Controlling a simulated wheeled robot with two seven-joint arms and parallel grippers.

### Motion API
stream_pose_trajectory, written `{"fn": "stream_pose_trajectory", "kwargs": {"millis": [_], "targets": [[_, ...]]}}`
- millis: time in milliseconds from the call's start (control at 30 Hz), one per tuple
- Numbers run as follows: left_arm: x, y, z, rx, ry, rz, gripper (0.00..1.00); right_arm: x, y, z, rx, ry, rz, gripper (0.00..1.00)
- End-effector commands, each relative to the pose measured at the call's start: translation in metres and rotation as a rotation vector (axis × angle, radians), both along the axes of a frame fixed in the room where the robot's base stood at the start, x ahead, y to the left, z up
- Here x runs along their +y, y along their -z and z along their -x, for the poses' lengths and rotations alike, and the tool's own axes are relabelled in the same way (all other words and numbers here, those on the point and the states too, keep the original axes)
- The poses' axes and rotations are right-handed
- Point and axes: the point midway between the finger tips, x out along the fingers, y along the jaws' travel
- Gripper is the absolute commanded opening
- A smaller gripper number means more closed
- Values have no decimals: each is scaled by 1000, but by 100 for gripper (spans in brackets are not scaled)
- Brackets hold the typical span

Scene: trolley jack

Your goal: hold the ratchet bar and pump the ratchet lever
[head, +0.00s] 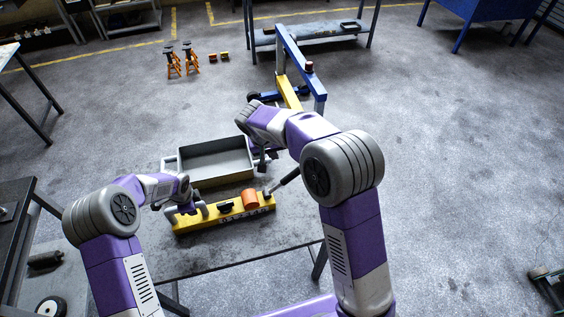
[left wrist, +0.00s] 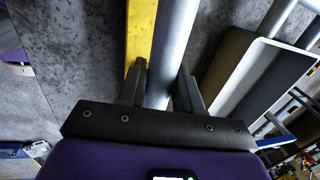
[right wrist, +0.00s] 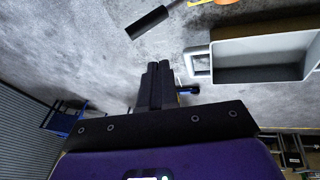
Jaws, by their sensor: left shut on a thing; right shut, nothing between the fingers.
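The yellow ratchet bar (head: 235,212) lies on the dark table, with an orange cylinder (head: 250,198) on it. The ratchet lever (head: 287,178), with a dark grip, rises at a tilt from its right end. My left gripper (head: 187,211) is shut at the bar's left end; in the left wrist view its fingers (left wrist: 160,82) close around a grey tube (left wrist: 172,45) beside a yellow strip (left wrist: 140,32). My right gripper (head: 263,162) is shut and empty, above and left of the lever's grip. In the right wrist view its fingers (right wrist: 155,85) stand apart from the grip (right wrist: 147,22).
A grey tray (head: 215,163) stands behind the bar, close to my right gripper. A blue and yellow hoist (head: 291,90) stands on the floor beyond the table. Orange jack stands (head: 182,60) are farther back. The floor to the right is mostly clear.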

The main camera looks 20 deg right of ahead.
Motion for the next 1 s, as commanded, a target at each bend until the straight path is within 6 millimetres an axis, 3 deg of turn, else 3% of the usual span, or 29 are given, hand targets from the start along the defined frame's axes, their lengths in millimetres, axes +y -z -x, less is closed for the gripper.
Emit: {"fn": "stream_pose_trajectory", "kwargs": {"millis": [500,733,1000], "targets": [[0,0,0,-1,0,0,0,-29,95,-19,4,1,0,0],[0,0,0,-1,0,0,0,-47,114,-14,2,0,0,0],[0,0,0,-1,0,0,0,-50,118,-13,1,0,-1,0]]}}
